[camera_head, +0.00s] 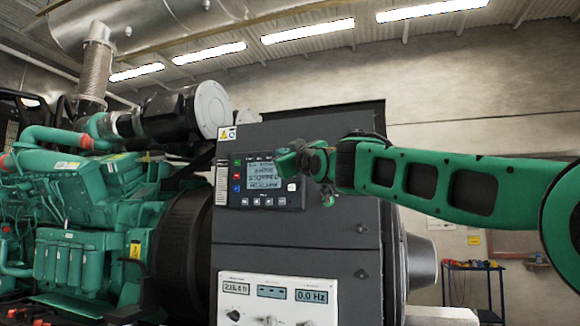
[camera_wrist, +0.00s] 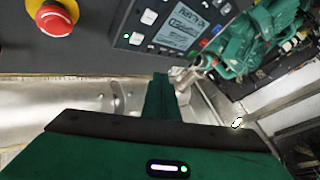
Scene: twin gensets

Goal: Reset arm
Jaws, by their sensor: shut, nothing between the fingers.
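My green arm reaches in from the right in the head view. My gripper (camera_head: 328,198) is in front of the right edge of the genset control panel (camera_head: 240,182), which has a lit screen and small buttons. In the wrist view my gripper (camera_wrist: 162,78) is shut and empty, its fingers together as one narrow green piece. The control panel also shows in the wrist view (camera_wrist: 175,28), tilted, beyond the fingertips. I cannot tell whether the fingers touch anything.
A red emergency stop button (camera_wrist: 55,19) on a yellow disc is at the wrist view's upper left. A green engine (camera_head: 85,220) fills the head view's left. A white meter panel (camera_head: 277,298) sits below the control panel. A cart (camera_head: 473,285) stands at the far right.

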